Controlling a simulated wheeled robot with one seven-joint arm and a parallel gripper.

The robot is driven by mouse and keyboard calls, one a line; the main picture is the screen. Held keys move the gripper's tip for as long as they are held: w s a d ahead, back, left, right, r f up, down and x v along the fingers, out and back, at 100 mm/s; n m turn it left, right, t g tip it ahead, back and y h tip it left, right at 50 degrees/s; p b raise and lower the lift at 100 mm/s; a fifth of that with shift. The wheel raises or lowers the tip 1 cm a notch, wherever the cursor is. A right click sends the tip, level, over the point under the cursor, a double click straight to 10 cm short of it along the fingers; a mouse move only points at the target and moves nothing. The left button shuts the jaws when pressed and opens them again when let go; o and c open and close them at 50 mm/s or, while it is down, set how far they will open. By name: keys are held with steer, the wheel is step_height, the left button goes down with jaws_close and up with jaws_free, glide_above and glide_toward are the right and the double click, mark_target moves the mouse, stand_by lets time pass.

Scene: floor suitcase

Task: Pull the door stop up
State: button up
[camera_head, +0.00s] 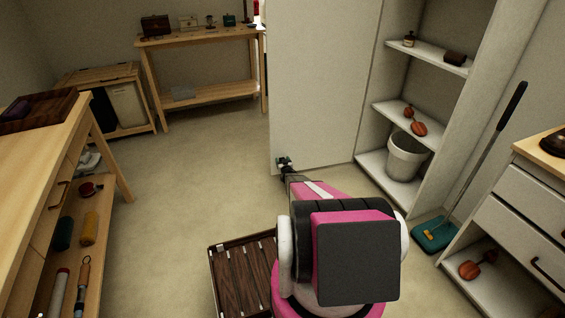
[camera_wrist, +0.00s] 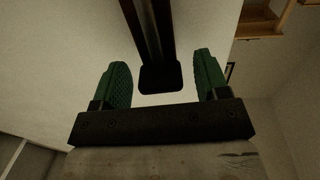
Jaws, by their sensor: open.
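The door stop (camera_wrist: 160,77) shows in the wrist view as a dark bar with a black, blunt end, against the white door (camera_wrist: 65,55). My gripper (camera_wrist: 163,82) is open, with one green finger on each side of the stop's end and a visible gap to both. I cannot tell how deep the stop reaches between the fingers. In the head view my gripper (camera_head: 283,161) is at the low left edge of the door (camera_head: 318,85). The stop is too small or hidden to make out there.
A tall white cabinet with shelves (camera_head: 424,58) and a grey bucket (camera_head: 405,157) stands right of the door. Wooden workbenches (camera_head: 60,140) line the left. The floor left of the door is clear.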

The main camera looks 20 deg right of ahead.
mark_target(281, 153)
jaws_close()
steer(key=shift+r, duration=1.8)
jaws_free()
steer(key=shift+s, duration=0.15)
steer(key=s+a, duration=0.1)
steer(key=s, duration=0.9)
steer(key=shift+s, duration=0.3)
